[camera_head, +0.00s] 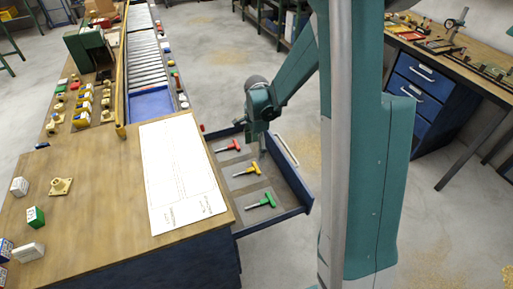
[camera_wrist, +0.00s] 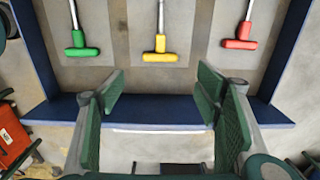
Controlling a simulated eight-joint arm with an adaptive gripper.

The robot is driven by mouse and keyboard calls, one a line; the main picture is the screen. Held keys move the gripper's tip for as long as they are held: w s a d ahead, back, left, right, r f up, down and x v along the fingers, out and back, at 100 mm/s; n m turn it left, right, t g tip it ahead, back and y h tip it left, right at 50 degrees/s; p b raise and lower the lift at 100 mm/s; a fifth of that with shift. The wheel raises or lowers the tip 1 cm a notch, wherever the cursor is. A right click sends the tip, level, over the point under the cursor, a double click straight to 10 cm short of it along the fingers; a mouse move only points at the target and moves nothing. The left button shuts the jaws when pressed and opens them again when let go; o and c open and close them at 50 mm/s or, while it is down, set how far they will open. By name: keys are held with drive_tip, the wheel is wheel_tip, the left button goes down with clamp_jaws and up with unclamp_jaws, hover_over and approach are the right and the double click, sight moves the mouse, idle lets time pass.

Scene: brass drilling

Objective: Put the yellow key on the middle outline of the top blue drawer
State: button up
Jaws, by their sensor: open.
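The top blue drawer (camera_head: 308,199) is pulled open beside the workbench; its blue front wall also shows in the wrist view (camera_wrist: 160,112). The yellow key (camera_head: 248,170) has a T-shaped handle and lies flat in the drawer, between the red key (camera_head: 233,146) and the green key (camera_head: 262,201). In the wrist view the yellow key (camera_wrist: 160,50) lies on the middle grey outline (camera_wrist: 193,25), handle towards my gripper. My gripper (camera_wrist: 157,100) is open and empty, its fingers over the drawer's front wall, short of the yellow handle.
A wooden workbench (camera_head: 90,200) with a white sheet (camera_head: 180,170), small boxes and a brass part (camera_head: 61,186) stands left of the drawer. Behind is a roller conveyor (camera_head: 148,60). Another bench with blue drawers (camera_head: 420,85) is at right. Floor right of the drawer is clear.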

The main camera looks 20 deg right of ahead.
drive_tip(key=shift+r, duration=0.1)
drive_tip(key=s+a+r+n+t, duration=0.2)
drive_tip(key=s+r+n, duration=0.25)
drive_tip(key=r, duration=0.45)
drive_tip(key=s+a+r+n+t, duration=0.1)
drive_tip(key=s+a+r+n, duration=0.25)
drive_tip(key=s+r, duration=0.4)
drive_tip(key=s+a+r+n+t, duration=0.1)
drive_tip(key=s+r+n+t, duration=0.1)
drive_tip(key=s+r+n, duration=0.2)
drive_tip(key=s+a+r+n+t, duration=0.2)
drive_tip(key=s+r+n, duration=0.2)
drive_tip(key=s, duration=0.7)
drive_tip(key=shift+a+n, duration=0.25)
drive_tip(key=shift+n, duration=0.75)
drive_tip(key=shift+s, duration=0.1)
idle(0.5)
